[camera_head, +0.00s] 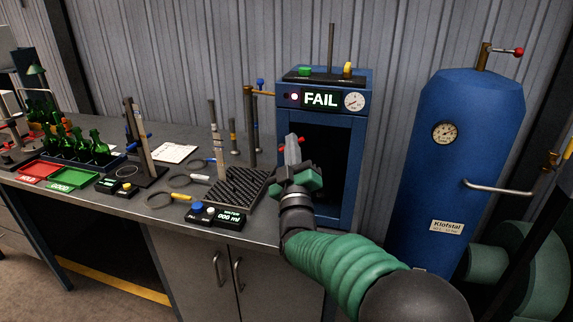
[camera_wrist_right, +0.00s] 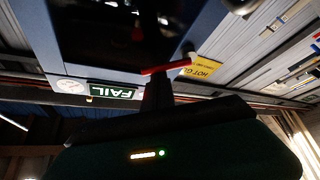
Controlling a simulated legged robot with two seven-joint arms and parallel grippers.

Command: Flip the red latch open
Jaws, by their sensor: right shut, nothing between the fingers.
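The red latch (camera_wrist_right: 166,68) shows in the right wrist view as a slim red bar across the tip of my right gripper (camera_wrist_right: 157,85), with a pale metal piece at one end. In the head view only small red bits of the latch (camera_head: 301,139) show beside my right gripper (camera_head: 292,150), which hides the rest. The gripper is shut and empty, in front of the left side of the blue cabinet (camera_head: 367,150). Its fingertips are at or very close to the latch; I cannot tell whether they touch it. My left gripper is not in view.
The cabinet has a dark opening and a lit FAIL display (camera_head: 320,99). A yellow label (camera_wrist_right: 207,68) is beside the latch. A blue tank (camera_head: 440,170) stands to the right. The bench (camera_head: 100,198) at left holds a black grid plate (camera_head: 240,186), rods, trays and green bottles.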

